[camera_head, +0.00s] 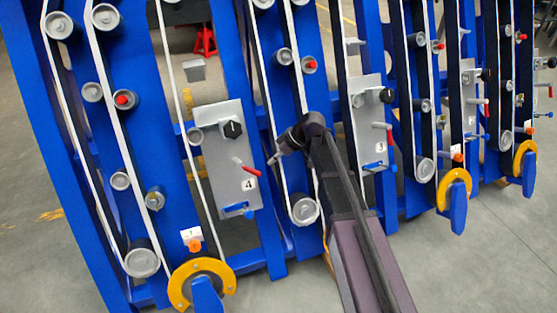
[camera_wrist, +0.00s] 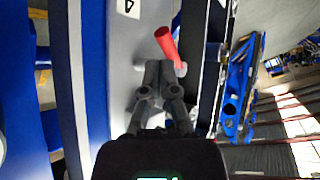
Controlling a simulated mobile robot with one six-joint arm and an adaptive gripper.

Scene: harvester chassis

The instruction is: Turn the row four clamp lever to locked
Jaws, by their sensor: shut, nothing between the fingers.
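The grey panel labelled 4 (camera_head: 224,185) stands upright on the blue frame. It carries a lever with a red grip (camera_head: 248,168), sticking out and slanting down to the right, a black knob (camera_head: 233,129) above and a blue handle (camera_head: 238,209) below. My gripper (camera_head: 271,159) is just right of the red lever. In the wrist view my gripper (camera_wrist: 159,66) is shut and empty, its fingertips close beside the base of the red lever (camera_wrist: 166,44). Whether they touch it I cannot tell.
Panel 3 (camera_head: 369,125), with its own knob and levers, stands right of my arm. Rollers (camera_head: 303,209) and white belts run along the blue frame between the panels. Yellow rings (camera_head: 202,278) sit low on the frame. The grey floor (camera_head: 490,260) at front right is clear.

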